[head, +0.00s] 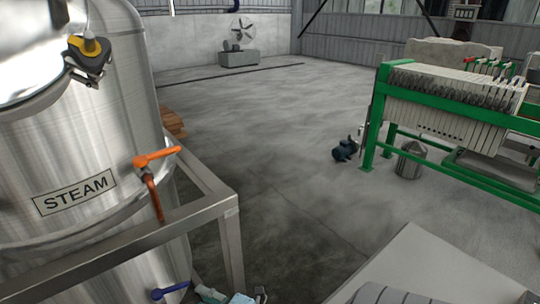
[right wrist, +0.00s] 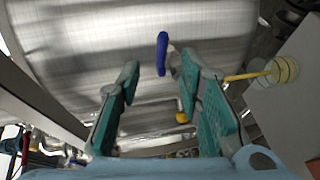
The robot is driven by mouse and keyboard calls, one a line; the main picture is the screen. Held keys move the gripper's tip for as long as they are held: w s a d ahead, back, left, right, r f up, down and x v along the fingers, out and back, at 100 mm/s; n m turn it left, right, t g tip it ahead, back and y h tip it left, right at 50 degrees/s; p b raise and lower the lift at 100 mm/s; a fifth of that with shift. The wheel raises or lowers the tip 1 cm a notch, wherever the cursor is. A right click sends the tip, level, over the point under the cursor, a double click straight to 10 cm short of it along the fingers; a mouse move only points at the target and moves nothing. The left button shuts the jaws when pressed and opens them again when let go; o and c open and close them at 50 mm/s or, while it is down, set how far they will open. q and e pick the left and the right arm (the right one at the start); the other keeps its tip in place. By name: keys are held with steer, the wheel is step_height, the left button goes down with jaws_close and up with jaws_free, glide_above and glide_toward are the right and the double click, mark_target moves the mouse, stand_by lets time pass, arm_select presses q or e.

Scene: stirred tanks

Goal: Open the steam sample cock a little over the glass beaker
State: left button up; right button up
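The steel tank (head: 110,130) carries a STEAM label (head: 75,192). An orange lever cock (head: 156,160) on a bent pipe sits right of the label, and a blue lever (head: 170,290) sits lower down. I cannot tell which is the sample cock. In the right wrist view the blue lever (right wrist: 162,54) appears between the fingertips of my right gripper (right wrist: 159,76). That gripper is open, with nothing gripped. Part of a teal gripper (head: 228,297) shows at the head view's bottom edge. I cannot make out the glass beaker for certain.
A steel frame rail (head: 130,240) runs in front of the tank. A pale flat surface (head: 420,265) lies at lower right. A green-framed filter press (head: 450,100) stands right. The floor between is mostly clear. A yellow-ringed round item (right wrist: 283,70) lies right in the wrist view.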

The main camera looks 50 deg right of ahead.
steer(key=s+d+f+m+g+h, duration=0.1)
steer(key=s+d+f+m+g, duration=0.1)
steer(key=s+f, duration=0.3)
steer(key=s+d+f+m+g+h+b, duration=0.1)
steer(key=s+f+m+g, duration=0.2)
steer(key=f, duration=0.9)
steer(key=s+d+f+m+g+h+b, duration=0.1)
steer(key=s+d+f+m+g+h, duration=0.1)
steer(key=s+f+m, duration=0.4)
step_height(320, 180, down, 3)
steer(key=shift+s+d+g, duration=0.3)
steer(key=shift+s, duration=0.65)
